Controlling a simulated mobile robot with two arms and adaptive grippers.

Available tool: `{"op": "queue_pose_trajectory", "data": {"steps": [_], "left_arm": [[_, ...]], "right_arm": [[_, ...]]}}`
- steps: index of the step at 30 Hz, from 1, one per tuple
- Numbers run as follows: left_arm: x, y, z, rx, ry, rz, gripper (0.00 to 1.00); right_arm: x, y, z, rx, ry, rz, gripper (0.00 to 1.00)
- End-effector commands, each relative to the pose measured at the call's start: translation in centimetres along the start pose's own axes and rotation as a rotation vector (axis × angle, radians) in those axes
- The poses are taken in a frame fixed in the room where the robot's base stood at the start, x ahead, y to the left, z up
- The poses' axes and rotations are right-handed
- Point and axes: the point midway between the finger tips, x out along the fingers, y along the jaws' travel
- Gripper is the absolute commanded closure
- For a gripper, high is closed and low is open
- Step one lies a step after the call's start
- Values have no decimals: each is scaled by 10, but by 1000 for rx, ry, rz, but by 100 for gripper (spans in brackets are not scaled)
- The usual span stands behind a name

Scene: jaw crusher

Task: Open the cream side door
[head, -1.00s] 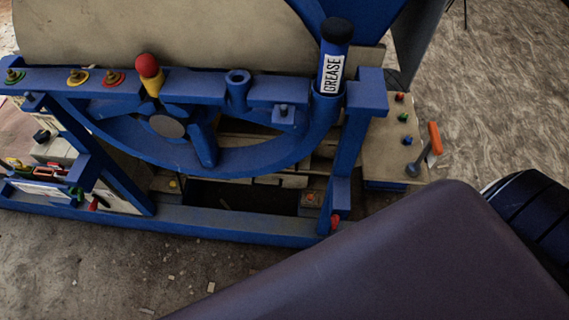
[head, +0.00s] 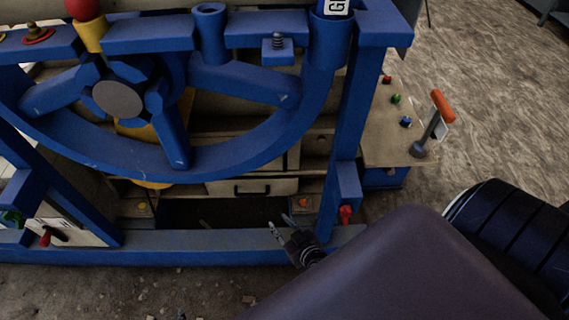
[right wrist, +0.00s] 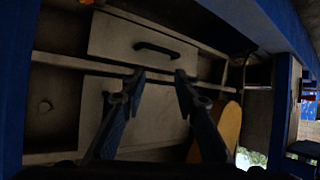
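A cream panel with a dark bar handle, which looks like the cream side door (head: 270,187), sits inside the blue frame behind the wheel. In the right wrist view the same-looking cream panel (right wrist: 120,37) fills the upper middle, and its dark handle (right wrist: 156,49) runs across it. It looks closed. My right gripper (head: 279,222) is at the lower blue rail, in front of and below the panel. In the right wrist view its two fingers (right wrist: 158,78) are apart with nothing between them, pointing at the panel just below the handle. My left gripper is not in view.
A blue wheel (head: 170,125) and blue frame post (head: 348,130) stand close to the panel. A blue lower rail (head: 180,246) crosses in front. A cream side console (head: 385,140) with coloured buttons and an orange-handled lever (head: 440,108) is right.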

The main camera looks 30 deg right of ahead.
Motion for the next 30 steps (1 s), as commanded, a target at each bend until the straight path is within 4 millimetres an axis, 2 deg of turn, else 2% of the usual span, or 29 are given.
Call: {"op": "queue_pose_trajectory", "data": {"steps": [1, 6, 12, 15, 18, 23, 30], "left_arm": [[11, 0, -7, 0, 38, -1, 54], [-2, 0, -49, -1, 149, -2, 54], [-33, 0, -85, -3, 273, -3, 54], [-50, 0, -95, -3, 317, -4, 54], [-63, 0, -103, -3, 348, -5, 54], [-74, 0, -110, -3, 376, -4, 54], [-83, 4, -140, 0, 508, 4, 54]], "right_arm": [[17, 6, -1, 10, 57, 23, 72], [38, 34, -43, 45, 229, 115, 72], [45, 68, -81, 95, 393, 227, 72], [43, 82, -94, 116, 445, 271, 72], [40, 91, -103, 132, 478, 301, 72], [38, 97, -111, 141, 497, 320, 72], [59, 106, -124, 142, 500, 321, 72]]}}
